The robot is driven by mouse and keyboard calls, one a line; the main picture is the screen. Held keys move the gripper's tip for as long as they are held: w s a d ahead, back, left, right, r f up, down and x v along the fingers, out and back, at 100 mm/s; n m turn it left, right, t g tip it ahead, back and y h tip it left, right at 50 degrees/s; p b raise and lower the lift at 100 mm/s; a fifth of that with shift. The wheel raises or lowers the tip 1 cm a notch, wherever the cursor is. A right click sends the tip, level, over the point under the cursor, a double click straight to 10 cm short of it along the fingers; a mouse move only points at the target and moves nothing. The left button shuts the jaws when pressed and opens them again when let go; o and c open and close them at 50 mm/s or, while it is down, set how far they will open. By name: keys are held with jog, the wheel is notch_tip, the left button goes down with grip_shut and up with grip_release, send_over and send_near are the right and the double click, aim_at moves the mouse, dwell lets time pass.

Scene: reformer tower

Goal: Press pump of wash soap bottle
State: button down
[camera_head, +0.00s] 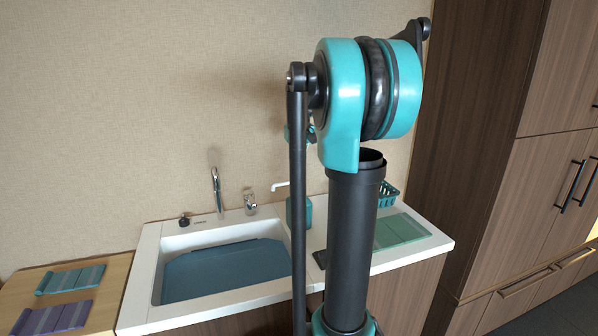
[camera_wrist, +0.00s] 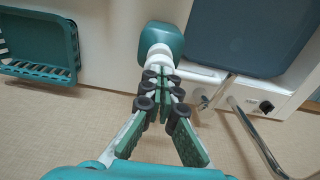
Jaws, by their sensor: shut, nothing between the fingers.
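The wash soap bottle is a teal bottle (camera_head: 304,211) with a white pump spout (camera_head: 280,185). It stands on the white counter behind my arm, beside the sink basin, and my arm hides part of it. In the wrist view the bottle (camera_wrist: 162,37) is at top centre, with its white pump (camera_wrist: 158,58) turned toward my fingers. My gripper (camera_wrist: 160,80) is shut and empty, its green fingers meeting at the pump head and overlapping it in the picture. I cannot tell whether the fingertips touch the pump.
The sink basin (camera_head: 222,270) lies left of the bottle. A curved faucet (camera_wrist: 250,130) rises close to my fingers. A teal basket (camera_wrist: 40,48) stands on the bottle's other side. The wall is close behind.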

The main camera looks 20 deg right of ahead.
aim_at(295, 179)
jog(key=shift+f, duration=1.4)
notch_tip(295, 179, up, 14)
jog(key=shift+s, duration=0.25)
dwell(0.3)
jog(key=r, duration=0.2)
jog(key=w+a+r, duration=0.1)
